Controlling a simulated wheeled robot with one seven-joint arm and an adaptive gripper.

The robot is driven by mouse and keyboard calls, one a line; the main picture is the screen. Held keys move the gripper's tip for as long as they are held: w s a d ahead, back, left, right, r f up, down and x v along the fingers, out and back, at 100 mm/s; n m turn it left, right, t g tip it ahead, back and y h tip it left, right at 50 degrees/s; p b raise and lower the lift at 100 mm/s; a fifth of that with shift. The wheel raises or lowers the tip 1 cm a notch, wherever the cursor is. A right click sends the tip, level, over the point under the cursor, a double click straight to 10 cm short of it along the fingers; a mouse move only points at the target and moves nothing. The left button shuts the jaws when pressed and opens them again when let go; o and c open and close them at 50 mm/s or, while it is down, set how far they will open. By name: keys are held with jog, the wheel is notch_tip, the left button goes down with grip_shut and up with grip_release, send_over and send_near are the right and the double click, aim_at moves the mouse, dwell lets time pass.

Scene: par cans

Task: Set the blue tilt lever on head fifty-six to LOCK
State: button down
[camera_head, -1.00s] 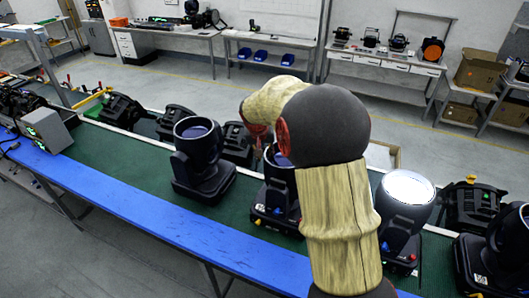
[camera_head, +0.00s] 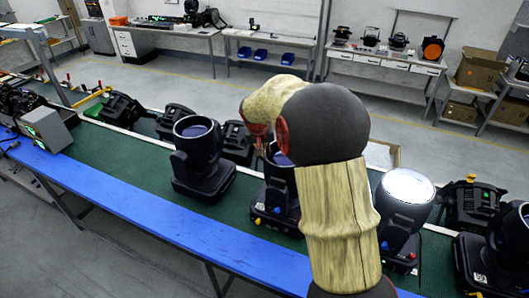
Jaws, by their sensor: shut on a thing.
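A black moving head (camera_head: 279,190) stands on the green belt behind my arm, its right side hidden by my arm. A small blue part (camera_head: 277,210) shows low on its base. No number can be read on any head, so I cannot tell which is fifty-six. My gripper (camera_head: 262,147) points down at the upper left of this head and is mostly hidden by my own wrist. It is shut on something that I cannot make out. The blue tilt lever and its LOCK mark cannot be made out there.
Another head (camera_head: 200,160) stands to the left, and one with a bright lens (camera_head: 404,200) to the right. More black units line the far side of the green belt (camera_head: 110,165). A blue edge strip (camera_head: 140,215) runs along the near side.

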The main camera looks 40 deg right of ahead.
jog(key=shift+d+r+b, duration=0.1)
jog(key=shift+b, duration=0.2)
jog(key=shift+s+d+r+b, duration=0.1)
jog(key=shift+s+b, duration=0.1)
jog(key=shift+b, duration=0.1)
jog(key=shift+s+d+r, duration=0.15)
jog(key=shift+s+r, duration=0.25)
jog(key=shift+r, duration=0.05)
jog(key=c, duration=2)
grip_release()
jog(key=shift+s+d, duration=0.15)
jog(key=shift+r, duration=0.3)
jog(key=v, duration=1.1)
jog(key=shift+s+a+r, duration=0.1)
jog(key=shift+a, duration=0.15)
